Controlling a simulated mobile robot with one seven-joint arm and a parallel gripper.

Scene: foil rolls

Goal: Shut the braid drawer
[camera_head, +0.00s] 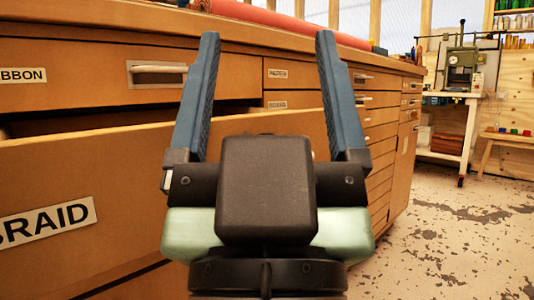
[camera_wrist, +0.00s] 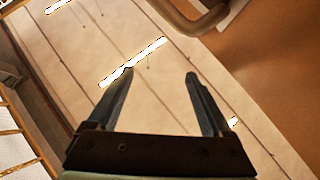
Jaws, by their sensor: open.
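The braid drawer (camera_head: 110,175) is pulled out from the cabinet at the left of the head view. Its front carries a white BRAID label (camera_head: 45,222), and a dark gap shows behind its top edge. My gripper (camera_head: 268,45) is open and empty, its two blue fingers upright in the picture and overlapping the drawer's right part. I cannot tell whether it touches the drawer. The drawer's handle is not visible in the head view. The wrist view shows my open gripper (camera_wrist: 160,75) and a curved handle (camera_wrist: 205,20) on a brown panel; which drawer it belongs to is unclear.
The closed ribbon drawer (camera_head: 85,75) with its handle (camera_head: 158,69) is above. More cabinet drawers (camera_head: 382,130) continue to the right. A red roll (camera_head: 290,20) lies on the cabinet top. Speckled floor (camera_head: 450,235) is open at right, before a white machine stand (camera_head: 450,130).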

